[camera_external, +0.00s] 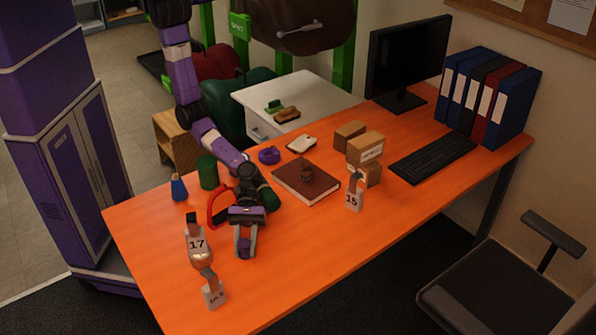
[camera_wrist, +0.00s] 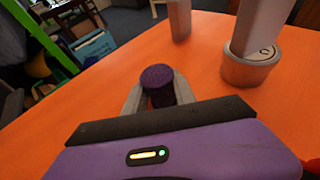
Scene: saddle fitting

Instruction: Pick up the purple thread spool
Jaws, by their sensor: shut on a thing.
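The purple thread spool (camera_external: 244,248) is between the fingers of my gripper (camera_external: 246,254), over the front part of the orange table. In the wrist view the spool (camera_wrist: 158,84) shows its dark purple, round end, with the grey fingers around its sides. My gripper (camera_wrist: 158,100) is shut on it. Whether the spool touches the table or hangs just above it, I cannot tell.
Grey tags marked 17 (camera_external: 197,245) and 16.5 (camera_external: 213,292) stand left of my gripper. A red-handled thing (camera_external: 214,208), green cylinder (camera_external: 207,172) and blue bottle (camera_external: 178,188) are behind it. A book (camera_external: 318,190) and boxes (camera_external: 366,146) lie further right. The table's front right is clear.

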